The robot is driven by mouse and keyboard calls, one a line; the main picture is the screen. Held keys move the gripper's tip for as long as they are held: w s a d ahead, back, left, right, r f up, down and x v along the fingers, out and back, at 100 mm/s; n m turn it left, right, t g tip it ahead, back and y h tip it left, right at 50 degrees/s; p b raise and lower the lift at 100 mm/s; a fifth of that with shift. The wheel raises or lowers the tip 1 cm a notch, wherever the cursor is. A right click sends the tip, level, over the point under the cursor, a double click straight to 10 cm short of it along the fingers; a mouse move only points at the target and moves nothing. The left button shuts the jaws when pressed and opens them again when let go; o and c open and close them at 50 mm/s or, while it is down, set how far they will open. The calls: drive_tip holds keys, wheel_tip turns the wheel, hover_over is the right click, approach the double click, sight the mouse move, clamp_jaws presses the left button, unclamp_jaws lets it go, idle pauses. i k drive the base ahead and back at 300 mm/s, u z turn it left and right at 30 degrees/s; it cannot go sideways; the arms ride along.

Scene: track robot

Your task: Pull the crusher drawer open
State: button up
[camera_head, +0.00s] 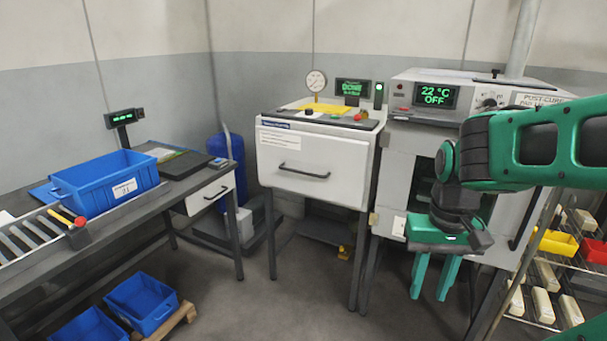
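The white drawer (318,188) with a dark bar handle (304,172) is in the front of the middle machine, which I take to be the crusher (368,124). Its front looks closed against the body. A blue-and-white label is on its upper left. My green gripper (430,296) is to the right of and below the drawer, in front of the oven. Its two fingers point down, spread apart with nothing between them. It does not touch the handle.
The oven (400,165) reading 22 °C OFF stands right of the crusher, partly hidden by my arm. A bench (130,225) with a blue crate (85,190) and another small drawer (211,194) is at left. Blue bins (142,300) lie below. The floor before the crusher is clear.

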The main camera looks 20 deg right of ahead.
sight(333, 169)
drive_tip(key=i, duration=0.95)
drive_tip(key=u, duration=0.05)
